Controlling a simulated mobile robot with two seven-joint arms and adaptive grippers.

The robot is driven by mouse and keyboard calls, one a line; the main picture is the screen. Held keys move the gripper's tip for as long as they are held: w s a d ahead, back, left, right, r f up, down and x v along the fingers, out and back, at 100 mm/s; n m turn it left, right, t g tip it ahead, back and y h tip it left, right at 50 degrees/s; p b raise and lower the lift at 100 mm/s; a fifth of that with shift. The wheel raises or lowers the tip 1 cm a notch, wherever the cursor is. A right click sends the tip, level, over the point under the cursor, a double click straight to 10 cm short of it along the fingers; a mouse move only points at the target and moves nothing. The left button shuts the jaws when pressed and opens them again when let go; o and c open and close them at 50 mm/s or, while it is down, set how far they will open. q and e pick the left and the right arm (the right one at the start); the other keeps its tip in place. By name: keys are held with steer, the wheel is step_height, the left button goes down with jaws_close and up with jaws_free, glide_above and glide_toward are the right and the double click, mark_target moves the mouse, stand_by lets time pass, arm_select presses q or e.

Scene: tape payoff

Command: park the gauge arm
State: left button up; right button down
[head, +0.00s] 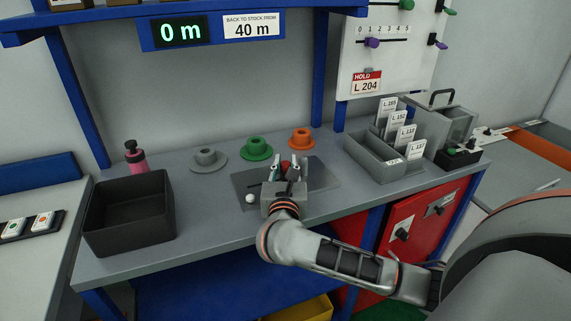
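My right gripper (287,168) reaches over the dark plate (322,175) on the grey bench, pointing toward the back. Its two fingers stand apart. A small red part (285,166) shows between or just beyond them; I cannot tell whether they touch it. A white ball-like knob (250,198) is at the plate's front left corner, left of my gripper. A thin dark bar (254,184) lies near it, partly hidden by my gripper. I cannot tell for sure which of these is the gauge arm. My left gripper is not in view.
Grey (208,158), green (256,149) and orange (301,138) flanged spools stand behind the plate. A black bin (130,218) and a pink bottle (136,160) are at left. A grey card holder (372,160) is at right. The display (180,32) reads 0 m.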

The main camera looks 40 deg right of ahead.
mark_target(254, 186)
steer(key=shift+a+f, duration=0.1)
steer(key=shift+a, duration=0.25)
steer(key=a, duration=0.2)
steer(key=w+a, duration=0.1)
steer(key=a, duration=0.3)
steer(key=shift+w+a+b, duration=0.3)
steer(key=shift+w, duration=0.05)
steer(key=shift+w+a, duration=0.1)
steer(key=shift+a, duration=0.45)
steer(key=c, duration=2.2)
jaws_free()
steer(key=shift+c, duration=0.2)
steer(key=shift+o, duration=0.7)
steer(key=shift+a, duration=0.2)
steer(key=shift+d, duration=0.1)
